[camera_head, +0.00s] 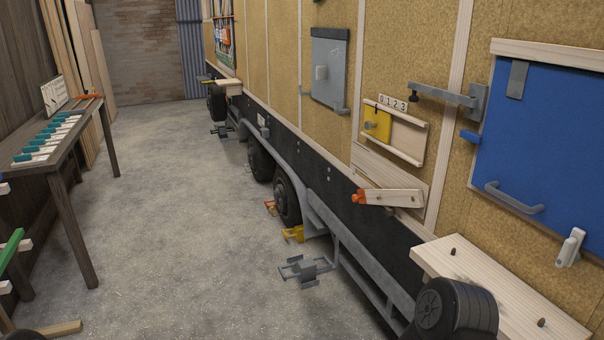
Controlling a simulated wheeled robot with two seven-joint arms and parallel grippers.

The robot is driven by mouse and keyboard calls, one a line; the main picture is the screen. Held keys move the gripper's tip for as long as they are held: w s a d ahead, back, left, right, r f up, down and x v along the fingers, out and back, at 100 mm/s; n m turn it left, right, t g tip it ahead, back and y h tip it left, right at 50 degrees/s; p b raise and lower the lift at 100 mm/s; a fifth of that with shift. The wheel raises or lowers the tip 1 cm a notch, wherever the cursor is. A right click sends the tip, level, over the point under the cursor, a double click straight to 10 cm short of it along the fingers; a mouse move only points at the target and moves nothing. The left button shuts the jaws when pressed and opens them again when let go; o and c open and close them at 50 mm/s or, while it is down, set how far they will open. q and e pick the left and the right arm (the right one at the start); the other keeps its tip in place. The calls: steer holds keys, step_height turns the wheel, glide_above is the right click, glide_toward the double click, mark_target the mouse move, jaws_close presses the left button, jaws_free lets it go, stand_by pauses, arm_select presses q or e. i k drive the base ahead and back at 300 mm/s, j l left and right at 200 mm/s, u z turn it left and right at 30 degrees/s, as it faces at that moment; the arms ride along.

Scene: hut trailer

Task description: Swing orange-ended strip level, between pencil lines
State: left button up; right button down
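The orange-ended strip (393,197) is a pale wooden bar on the trailer's side wall, right of the picture's middle. Its orange end (359,197) points left, and a small dark dot shows near its right end. A pale wooden backing board (385,172) sits behind and above it. The strip does not run parallel to the board's edges: its orange end hangs lower, below the board's left part. Pencil lines are too fine to make out.
Above the strip is a wooden slider frame with a yellow plate (377,124). A grey bracket arm (447,95) and a blue panel (545,140) are to its right. A wooden shelf (500,285) with pegs juts out lower right. The concrete floor (180,220) is largely clear.

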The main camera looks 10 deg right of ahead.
mark_target(404, 198)
steer(key=i+j+z, duration=0.15)
steer(key=i+z, duration=0.35)
steer(key=i+j+z, duration=1.4)
steer(key=j, duration=0.25)
steer(key=k+l, duration=0.05)
steer(key=k, duration=0.05)
